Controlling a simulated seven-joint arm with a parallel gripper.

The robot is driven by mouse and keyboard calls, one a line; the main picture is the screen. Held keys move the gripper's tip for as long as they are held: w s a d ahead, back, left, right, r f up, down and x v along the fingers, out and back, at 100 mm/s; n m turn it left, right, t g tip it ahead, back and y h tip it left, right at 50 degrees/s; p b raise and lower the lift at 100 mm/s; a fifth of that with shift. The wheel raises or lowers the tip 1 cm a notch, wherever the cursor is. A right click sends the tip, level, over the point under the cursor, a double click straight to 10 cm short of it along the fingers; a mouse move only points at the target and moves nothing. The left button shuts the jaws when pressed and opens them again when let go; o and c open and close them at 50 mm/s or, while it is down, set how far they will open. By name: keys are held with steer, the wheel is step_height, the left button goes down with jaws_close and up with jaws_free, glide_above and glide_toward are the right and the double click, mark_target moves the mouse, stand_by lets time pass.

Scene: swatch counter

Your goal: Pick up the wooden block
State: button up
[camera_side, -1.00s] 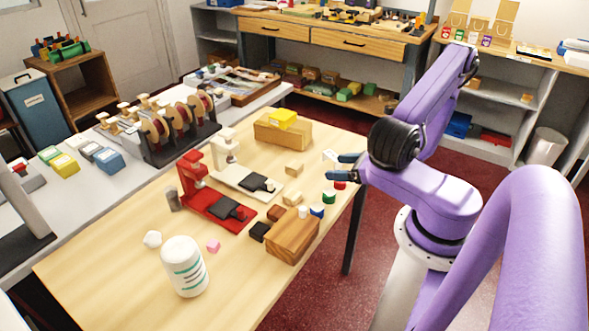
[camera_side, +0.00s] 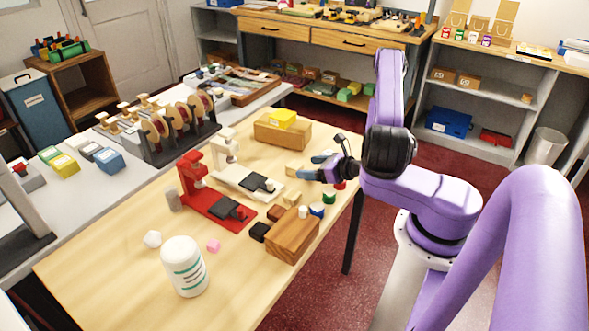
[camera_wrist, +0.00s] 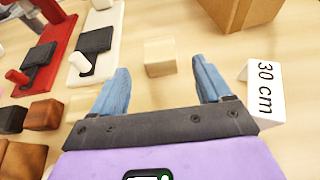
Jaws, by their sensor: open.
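A small pale wooden block (camera_side: 293,170) lies on the table just left of my gripper (camera_side: 309,166). In the wrist view the same pale block (camera_wrist: 160,57) sits ahead of my gripper (camera_wrist: 160,68), centred across the gap between the blue fingers. My gripper is open and empty, with clear space on both sides of the block. A second small pale block (camera_side: 291,199) lies nearer the side camera. A large grained wooden block (camera_side: 292,237) stands near the table's right edge.
A white "30 cm" sign (camera_wrist: 264,88) stands close to the right finger. A tan box (camera_side: 268,133) with a yellow item on top is beyond the block. Red (camera_side: 222,208) and white (camera_side: 252,184) stands with dark pads lie left. Small dark blocks (camera_wrist: 42,114) sit nearby.

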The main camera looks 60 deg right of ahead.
mark_target(301, 167)
steer(key=shift+x, duration=3.25)
steer(key=c, duration=1)
